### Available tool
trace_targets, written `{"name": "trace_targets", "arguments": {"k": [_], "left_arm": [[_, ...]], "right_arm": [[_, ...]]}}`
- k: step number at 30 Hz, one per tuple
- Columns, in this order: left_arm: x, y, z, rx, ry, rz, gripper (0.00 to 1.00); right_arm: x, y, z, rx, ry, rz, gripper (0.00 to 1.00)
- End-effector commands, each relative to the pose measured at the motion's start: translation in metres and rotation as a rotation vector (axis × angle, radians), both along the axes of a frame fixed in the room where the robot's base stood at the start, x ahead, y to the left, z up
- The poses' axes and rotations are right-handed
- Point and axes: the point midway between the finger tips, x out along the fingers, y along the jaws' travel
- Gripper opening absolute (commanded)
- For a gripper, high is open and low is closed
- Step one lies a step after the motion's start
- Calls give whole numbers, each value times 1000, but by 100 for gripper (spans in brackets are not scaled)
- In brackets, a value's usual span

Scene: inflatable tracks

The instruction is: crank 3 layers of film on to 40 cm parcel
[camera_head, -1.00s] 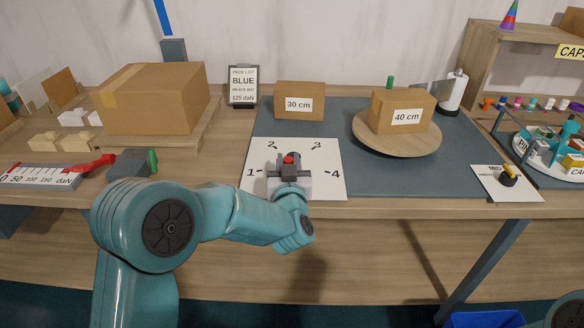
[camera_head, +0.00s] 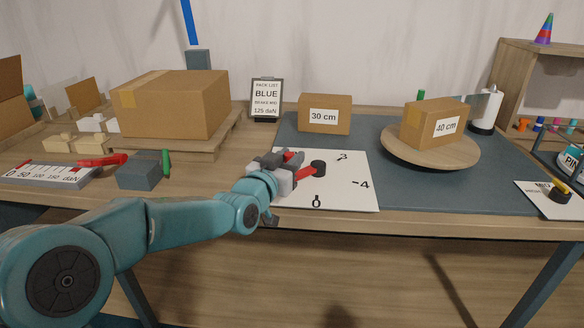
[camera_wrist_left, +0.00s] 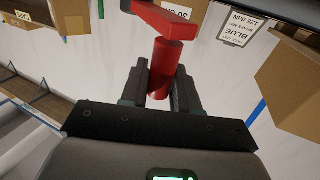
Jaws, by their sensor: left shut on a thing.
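The red crank (camera_head: 306,172) runs from a black hub (camera_head: 318,168) on a white dial plate (camera_head: 345,188). My left gripper (camera_head: 285,168) is shut on its handle, left of the hub. In the left wrist view the red handle (camera_wrist_left: 166,68) stands between the two fingers. The dial's 3, 4 and 0 show; the arm and gripper cover the left part. The 40 cm parcel (camera_head: 424,122) sits on a round wooden turntable (camera_head: 430,157), its label facing front-right. A white film roll (camera_head: 486,110) stands behind it at right. My right gripper is out of view.
A 30 cm parcel (camera_head: 325,113) stands behind the dial plate, near a pack list sign (camera_head: 265,98). A large carton (camera_head: 175,105) is at left. A card with a yellow-black knob (camera_head: 556,192) lies at right. The mat between dial and turntable is clear.

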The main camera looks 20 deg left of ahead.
Motion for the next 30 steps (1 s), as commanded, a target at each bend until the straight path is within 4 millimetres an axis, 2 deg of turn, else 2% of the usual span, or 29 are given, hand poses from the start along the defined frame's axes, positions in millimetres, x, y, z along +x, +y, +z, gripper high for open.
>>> {"name": "trace_targets", "arguments": {"k": [17,18,19,30], "left_arm": [[2,4,3,0,-6,4,0],[2,4,3,0,-6,4,40],[2,4,3,0,-6,4,48],[-3,4,1,0,-3,2,48]], "right_arm": [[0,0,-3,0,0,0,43],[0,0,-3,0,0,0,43],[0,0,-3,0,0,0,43],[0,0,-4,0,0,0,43]]}}
